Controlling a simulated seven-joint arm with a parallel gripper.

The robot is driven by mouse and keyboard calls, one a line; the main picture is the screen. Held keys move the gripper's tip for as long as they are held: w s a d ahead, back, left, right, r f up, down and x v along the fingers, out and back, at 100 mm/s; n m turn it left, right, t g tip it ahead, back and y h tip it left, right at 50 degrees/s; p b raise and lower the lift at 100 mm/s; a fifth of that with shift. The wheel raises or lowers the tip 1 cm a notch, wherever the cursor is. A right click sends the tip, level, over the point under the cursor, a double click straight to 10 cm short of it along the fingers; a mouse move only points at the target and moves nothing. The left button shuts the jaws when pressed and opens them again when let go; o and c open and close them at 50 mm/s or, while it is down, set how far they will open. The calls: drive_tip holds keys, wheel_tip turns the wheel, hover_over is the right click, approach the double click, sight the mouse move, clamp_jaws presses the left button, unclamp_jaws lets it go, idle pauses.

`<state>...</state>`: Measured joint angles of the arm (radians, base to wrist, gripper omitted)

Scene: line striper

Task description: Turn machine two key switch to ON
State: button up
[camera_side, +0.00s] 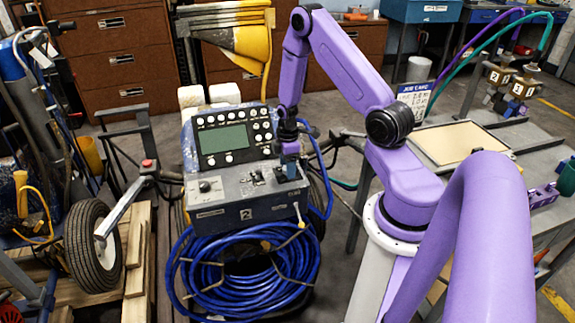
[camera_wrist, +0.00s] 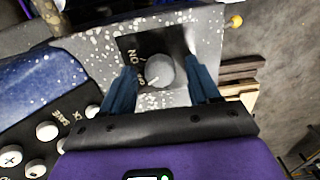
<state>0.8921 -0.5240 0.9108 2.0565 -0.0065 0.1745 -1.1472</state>
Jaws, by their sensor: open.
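Machine two is the grey and blue control box (camera_side: 245,212) with a "2" plate on its front. Its key switch (camera_wrist: 158,70) is a round grey knob on a black plate, with "ON" lettering to its left in the wrist view. A light mark on the knob points toward the lower left there. My gripper (camera_side: 290,170) is over the right end of the box's top and hides the switch in the side view. In the wrist view its two blue fingers are open on either side of the knob, with a gap at each side.
A screen panel (camera_side: 234,140) with several white buttons rises behind the box. Another knob (camera_side: 204,186) is at the box's left. A yellow-tipped lever (camera_side: 301,224) stands at the front right. Coiled blue hose (camera_side: 245,275) hangs below. A grey bench (camera_side: 515,145) is at right.

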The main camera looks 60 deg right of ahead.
drive_tip(key=c, duration=1)
drive_tip(key=shift+c, duration=0.2)
drive_tip(key=m, duration=0.6)
drive_tip(key=shift+m, duration=0.3)
drive_tip(key=m, duration=0.5)
drive_tip(key=shift+m, duration=0.3)
drive_tip(key=o, duration=1)
